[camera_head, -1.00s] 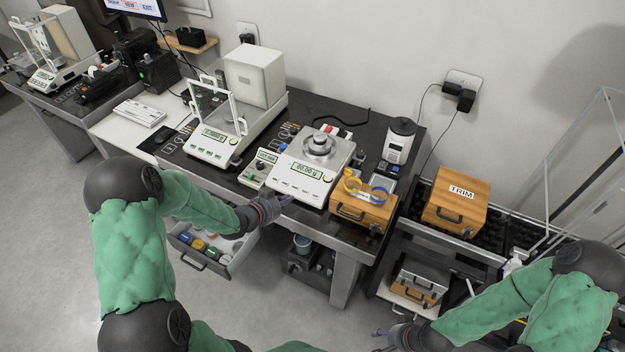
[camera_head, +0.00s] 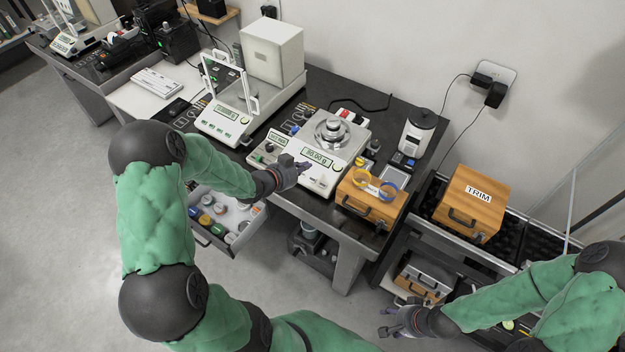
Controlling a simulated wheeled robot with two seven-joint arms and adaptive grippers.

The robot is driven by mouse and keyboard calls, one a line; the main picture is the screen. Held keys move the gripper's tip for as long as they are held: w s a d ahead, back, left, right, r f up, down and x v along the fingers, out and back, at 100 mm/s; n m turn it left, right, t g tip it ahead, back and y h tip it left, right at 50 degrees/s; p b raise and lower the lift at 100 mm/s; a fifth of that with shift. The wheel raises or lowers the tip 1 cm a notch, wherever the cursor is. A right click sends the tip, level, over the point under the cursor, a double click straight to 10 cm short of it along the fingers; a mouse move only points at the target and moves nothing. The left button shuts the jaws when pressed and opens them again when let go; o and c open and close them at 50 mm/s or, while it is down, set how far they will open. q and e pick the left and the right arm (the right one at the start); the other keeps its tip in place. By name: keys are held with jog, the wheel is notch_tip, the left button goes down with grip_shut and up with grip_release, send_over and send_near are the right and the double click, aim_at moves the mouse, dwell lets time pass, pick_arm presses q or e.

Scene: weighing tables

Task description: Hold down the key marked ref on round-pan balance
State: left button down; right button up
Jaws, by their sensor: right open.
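The round-pan balance (camera_head: 350,148) is a white box on the dark weighing table, with a round metal pan (camera_head: 334,133) and a lit green display (camera_head: 318,157) on its sloped front. A silver metal piece sits on the pan. My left gripper (camera_head: 304,168) is at the balance's front panel, just below the display and over the row of keys. It hides some keys. The key marks are too small to read, and I cannot tell if a fingertip touches a key or whether the jaws are open. My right gripper (camera_head: 388,321) is open and empty over the floor at lower right.
A wooden case (camera_head: 372,205) with blue and yellow rings stands close right of the balance. An open drawer (camera_head: 228,222) with jars lies below my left forearm. A TRIM box (camera_head: 470,205) is further right.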

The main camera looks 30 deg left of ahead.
pick_arm(q)
jog(key=shift+w+f+b, duration=0.4)
jog(key=shift+f+b, duration=0.6)
jog(key=shift+f, duration=0.3)
jog(key=shift+w+f+b, duration=0.4)
jog(key=shift+f+b, duration=0.65)
jog(key=shift+f, duration=0.2)
jog(key=shift+w+f+b, duration=0.4)
jog(key=shift+f+b, duration=0.6)
jog(key=shift+f, duration=0.3)
jog(key=shift+f, duration=0.1)
jog(key=shift+w+f+b, duration=0.1)
jog(key=shift+f+b, duration=0.2)
jog(key=shift+b, duration=0.15)
jog(key=shift+w+d+f+b, duration=0.1)
jog(key=shift+f+b, duration=0.2)
jog(key=shift+f, duration=0.05)
dwell(0.8)
jog(key=shift+r, duration=0.1)
dwell(0.7)
jog(key=shift+s+r+p, duration=0.25)
jog(key=shift+r+p, duration=0.3)
jog(key=shift+r, duration=0.15)
jog(key=r+p, duration=0.2)
jog(key=s+r+p, duration=0.1)
jog(key=r, duration=0.1)
jog(key=shift+s+r+p, duration=0.2)
jog(key=shift+r+p, duration=0.2)
